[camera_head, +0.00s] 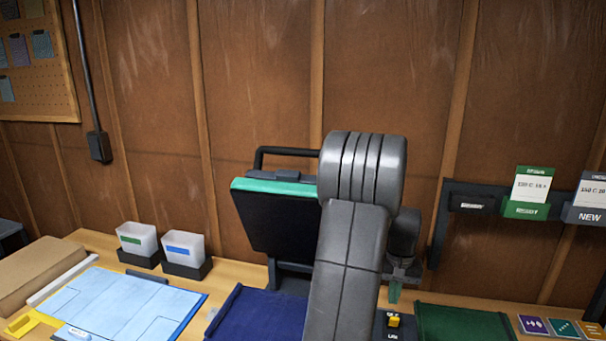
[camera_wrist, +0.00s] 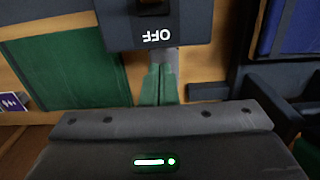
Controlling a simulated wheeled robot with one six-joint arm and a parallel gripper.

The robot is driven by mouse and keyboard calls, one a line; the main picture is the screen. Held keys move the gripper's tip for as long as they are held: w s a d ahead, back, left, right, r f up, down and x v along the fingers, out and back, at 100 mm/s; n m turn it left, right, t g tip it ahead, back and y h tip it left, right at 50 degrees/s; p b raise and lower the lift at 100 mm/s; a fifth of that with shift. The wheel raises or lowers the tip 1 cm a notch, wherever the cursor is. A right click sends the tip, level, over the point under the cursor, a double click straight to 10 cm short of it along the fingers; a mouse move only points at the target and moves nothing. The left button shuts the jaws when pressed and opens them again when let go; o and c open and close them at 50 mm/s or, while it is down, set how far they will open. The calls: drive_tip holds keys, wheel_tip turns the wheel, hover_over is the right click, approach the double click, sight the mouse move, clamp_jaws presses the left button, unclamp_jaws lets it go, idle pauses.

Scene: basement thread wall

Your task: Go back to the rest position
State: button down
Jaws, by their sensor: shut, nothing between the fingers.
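My gripper (camera_head: 395,291) points down in the head view, partly hidden behind my grey arm. In the wrist view its two green fingers (camera_wrist: 158,86) are together with nothing between them. Just beyond the fingertips is a dark switch box marked OFF (camera_wrist: 155,38). In the head view a yellow switch (camera_head: 394,321) shows below the gripper. I cannot tell if the fingers touch the box. A black press with a teal-edged, tilted lid (camera_head: 272,215) stands to the left, partly hidden by my arm.
A dark blue mat (camera_head: 250,315) and a green mat (camera_head: 460,324) flank my arm. A light blue sheet (camera_head: 120,305), two white bins (camera_head: 138,240) and (camera_head: 183,246), and a cardboard box (camera_head: 38,270) are at left. A wall rack with a green card holder (camera_head: 526,209) is at right.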

wheel_tip(320, 180, up, 10)
drive_tip(key=shift+s+b, duration=0.15)
drive_tip(key=shift+b, duration=0.3)
